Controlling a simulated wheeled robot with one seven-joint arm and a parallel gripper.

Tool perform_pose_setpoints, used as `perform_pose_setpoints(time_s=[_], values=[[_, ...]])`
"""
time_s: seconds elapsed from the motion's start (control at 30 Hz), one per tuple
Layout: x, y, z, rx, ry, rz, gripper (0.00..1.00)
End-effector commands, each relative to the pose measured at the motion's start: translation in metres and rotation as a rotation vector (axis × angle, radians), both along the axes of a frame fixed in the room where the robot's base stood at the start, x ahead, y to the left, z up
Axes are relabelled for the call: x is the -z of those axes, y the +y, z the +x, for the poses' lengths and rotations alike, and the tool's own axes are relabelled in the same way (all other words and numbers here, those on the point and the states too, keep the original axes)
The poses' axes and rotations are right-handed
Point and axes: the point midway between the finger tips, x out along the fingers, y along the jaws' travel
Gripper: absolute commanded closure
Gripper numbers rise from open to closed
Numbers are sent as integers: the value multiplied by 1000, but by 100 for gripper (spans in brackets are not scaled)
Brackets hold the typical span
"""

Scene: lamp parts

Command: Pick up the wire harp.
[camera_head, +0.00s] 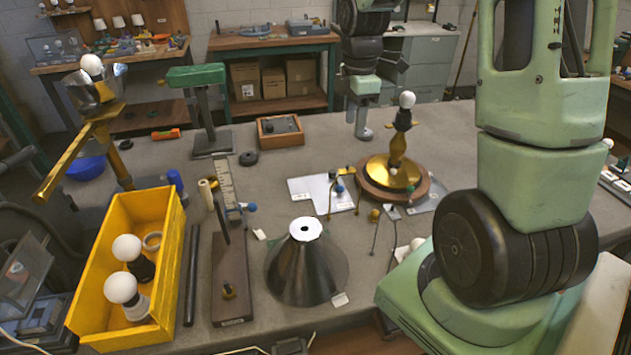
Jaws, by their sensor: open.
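My gripper (360,122) hangs fingers-down over the back middle of the workbench, behind and left of the brass lamp base. It is open, and I see nothing between its fingers. I cannot pick out the wire harp with certainty. Thin dark wires (376,233) with small coloured ends lie or stand in front of the lamp base, well forward of my gripper. The brass lamp base (391,172) stands upright on a round wooden disc, with a dark socket and a white bulb (407,99) on top.
A yellow bin (188,235) with white bulbs stands at the front left. A metal cone shade (305,265) and a dark wooden board (232,275) stand near the front. A green-topped stand (197,76) and a wooden tray (265,137) are farther back. The bench's back right is fairly clear.

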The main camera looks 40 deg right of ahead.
Motion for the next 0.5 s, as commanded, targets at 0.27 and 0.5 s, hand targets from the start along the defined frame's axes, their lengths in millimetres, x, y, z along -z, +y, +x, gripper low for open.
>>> perform_pose_setpoints(time_s=[0.27, 0.5], values=[[26, -9, -2, -11, 8, 1, 55], [77, -8, -3, -10, 9, 1, 55]])
